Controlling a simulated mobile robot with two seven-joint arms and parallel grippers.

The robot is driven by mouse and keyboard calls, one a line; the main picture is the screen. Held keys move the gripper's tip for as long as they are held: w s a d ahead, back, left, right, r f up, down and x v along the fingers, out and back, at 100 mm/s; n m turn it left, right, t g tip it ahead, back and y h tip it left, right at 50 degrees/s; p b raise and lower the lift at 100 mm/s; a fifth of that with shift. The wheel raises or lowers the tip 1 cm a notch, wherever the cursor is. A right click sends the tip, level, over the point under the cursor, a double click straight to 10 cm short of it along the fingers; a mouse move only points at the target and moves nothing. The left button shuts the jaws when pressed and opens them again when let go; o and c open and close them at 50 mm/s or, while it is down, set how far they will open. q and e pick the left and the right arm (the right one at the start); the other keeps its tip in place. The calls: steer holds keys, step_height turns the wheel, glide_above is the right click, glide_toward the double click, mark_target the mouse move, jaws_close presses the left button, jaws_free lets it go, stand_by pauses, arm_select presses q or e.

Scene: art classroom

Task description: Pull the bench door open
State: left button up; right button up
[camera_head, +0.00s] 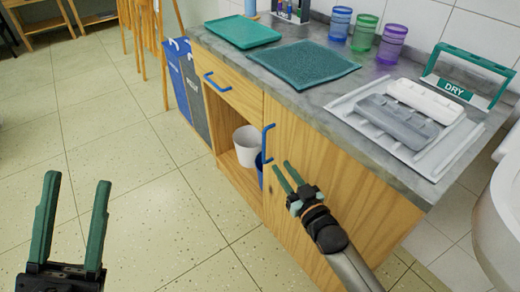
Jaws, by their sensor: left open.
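The bench door (325,185) is a light wood panel on the right part of the bench front, and it looks shut. Its blue upright handle (268,143) sits near the door's upper left edge. My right gripper (281,165) is in front of the door, just below and right of the handle. Its two green fingers are apart, with nothing seen between them; contact with the handle is not visible. My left gripper (77,180) is open and empty over the floor at lower left, far from the bench. My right arm hides the door's lower part.
The grey bench top (300,98) bears a teal tray (242,31), a dark teal mat (303,64), several coloured cups and a white drying tray (345,108). A drawer (238,94) sits above an open compartment with a white bin (246,146).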

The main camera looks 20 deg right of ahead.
mark_target(265, 144)
steer(key=w+b, duration=0.1)
steer(key=w, duration=0.2)
steer(key=w+a+b, duration=0.1)
steer(key=w, duration=0.3)
steer(key=w+b, duration=0.1)
steer(key=w, duration=0.2)
steer(key=shift+w+a, duration=0.3)
steer(key=shift+a, duration=0.05)
arm_select(q)
steer(key=shift+n, duration=0.5)
steer(key=shift+w+d+f+b, duration=0.1)
steer(key=shift+f+b, duration=0.1)
steer(key=shift+f, duration=0.85)
steer(key=shift+w+d+f+b, duration=0.1)
steer(key=shift+f+b, duration=0.1)
steer(key=shift+f, duration=0.8)
arm_select(e)
steer(key=shift+w+a, duration=0.1)
steer(key=shift+w, duration=0.55)
jaws_close()
